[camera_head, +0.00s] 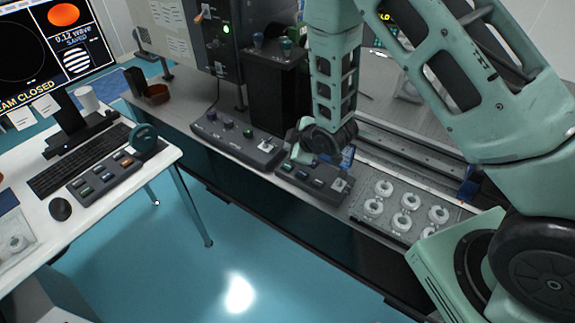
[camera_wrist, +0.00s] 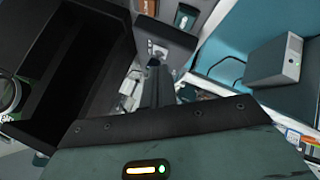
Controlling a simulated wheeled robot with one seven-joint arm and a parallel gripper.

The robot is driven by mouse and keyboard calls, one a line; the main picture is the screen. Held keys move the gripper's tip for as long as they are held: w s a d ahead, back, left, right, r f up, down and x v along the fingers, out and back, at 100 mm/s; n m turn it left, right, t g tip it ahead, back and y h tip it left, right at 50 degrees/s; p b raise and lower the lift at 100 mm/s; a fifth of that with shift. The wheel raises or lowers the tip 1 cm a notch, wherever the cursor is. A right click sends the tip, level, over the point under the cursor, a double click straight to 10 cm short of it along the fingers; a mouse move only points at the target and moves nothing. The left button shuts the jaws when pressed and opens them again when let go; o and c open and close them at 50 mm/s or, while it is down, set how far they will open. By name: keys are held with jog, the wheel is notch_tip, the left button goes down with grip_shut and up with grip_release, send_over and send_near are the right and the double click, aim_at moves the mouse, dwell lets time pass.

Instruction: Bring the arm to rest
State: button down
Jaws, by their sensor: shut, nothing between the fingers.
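My arm, pale green, comes in from the right of the head view and bends down over the bench. My gripper (camera_wrist: 156,66) shows in the wrist view as dark fingers close together, with nothing held. In the head view my wrist hangs over the back of a dark button box (camera_head: 315,183), and the fingertips cannot be made out there. I cannot tell whether the gripper touches the box. In the wrist view a dark grey box end with a pale plate (camera_wrist: 160,48) lies just beyond the fingertips.
A second control box (camera_head: 238,138) sits to the left on the bench. A tray of white rings (camera_head: 405,205) is to the right. A black housing (camera_head: 275,90) stands behind. A white desk (camera_head: 110,150) with keyboard and monitor is at left, across open blue floor (camera_head: 215,260).

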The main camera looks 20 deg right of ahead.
dwell(0.3)
jog(key=s+a+r+m+g, duration=0.35)
jog(key=s+a+r, duration=0.45)
jog(key=s+r, duration=0.4)
jog(key=s+r+g+h, duration=0.1)
jog(key=s+r, duration=0.3)
jog(key=s, duration=0.6)
jog(key=s+d+r+m+g+h, duration=0.1)
jog(key=s+r+g, duration=0.3)
jog(key=s, duration=0.6)
jog(key=shift+s+r, duration=0.25)
jog(key=shift+r, duration=0.15)
jog(key=shift+d, duration=0.15)
